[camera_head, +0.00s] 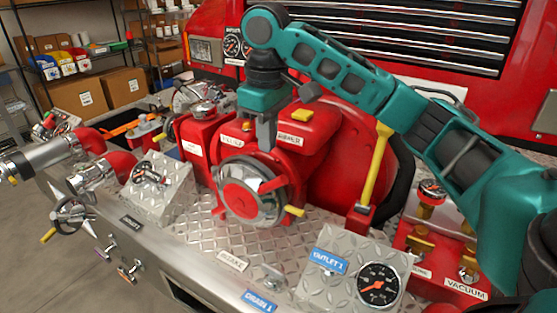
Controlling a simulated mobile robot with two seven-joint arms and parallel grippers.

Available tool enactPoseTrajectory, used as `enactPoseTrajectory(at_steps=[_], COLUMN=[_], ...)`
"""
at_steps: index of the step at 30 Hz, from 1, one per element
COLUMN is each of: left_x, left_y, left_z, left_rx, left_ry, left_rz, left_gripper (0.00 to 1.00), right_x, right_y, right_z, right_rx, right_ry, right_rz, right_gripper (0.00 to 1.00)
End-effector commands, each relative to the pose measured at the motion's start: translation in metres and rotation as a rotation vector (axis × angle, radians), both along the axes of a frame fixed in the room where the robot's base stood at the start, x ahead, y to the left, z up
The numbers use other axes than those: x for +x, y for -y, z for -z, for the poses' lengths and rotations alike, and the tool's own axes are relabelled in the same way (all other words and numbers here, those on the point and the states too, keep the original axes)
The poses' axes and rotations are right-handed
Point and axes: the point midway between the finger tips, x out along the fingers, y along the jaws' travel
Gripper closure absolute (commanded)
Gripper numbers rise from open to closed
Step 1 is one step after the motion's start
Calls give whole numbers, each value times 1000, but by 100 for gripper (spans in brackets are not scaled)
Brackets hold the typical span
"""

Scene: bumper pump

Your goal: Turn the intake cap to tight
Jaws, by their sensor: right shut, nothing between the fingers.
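The intake cap (236,199) is a round red and silver cap on the front of the red pump body, above the diamond-plate deck. A small yellow handle (294,211) sticks out at its lower right. My right gripper (266,146) is teal with grey fingers and comes down from above. It is shut and empty, with its fingertips at the top edge of the cap; I cannot tell whether they touch it. The fingers hide a small part of the pump behind them. My left gripper is not in view.
A yellow lever (376,165) stands right of the pump. A gauge panel (340,283) sits at the front right, and another valve panel (158,188) at the left. A silver pipe with red fittings (45,155) juts out at far left. Open deck lies before the cap.

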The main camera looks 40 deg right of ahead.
Motion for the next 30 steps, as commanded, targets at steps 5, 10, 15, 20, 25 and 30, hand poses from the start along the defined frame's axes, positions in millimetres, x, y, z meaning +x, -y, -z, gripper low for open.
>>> enactPoseTrajectory(at_steps=[5,10,15,20,25,30], left_x=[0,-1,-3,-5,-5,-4], left_y=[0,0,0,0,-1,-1], left_z=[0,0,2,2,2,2], left_rx=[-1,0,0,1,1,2], left_ry=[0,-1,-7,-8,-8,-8], left_rz=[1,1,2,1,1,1], left_gripper=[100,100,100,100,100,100], right_x=[-1,-9,-13,-15,-15,-15], right_y=[2,9,13,15,16,16], right_z=[25,40,49,52,52,53], right_rx=[2,1,1,0,0,0], right_ry=[-4,-4,-2,0,1,1], right_rz=[-1,-2,-1,-1,0,0], right_gripper=[100,100,100,100,100,100])
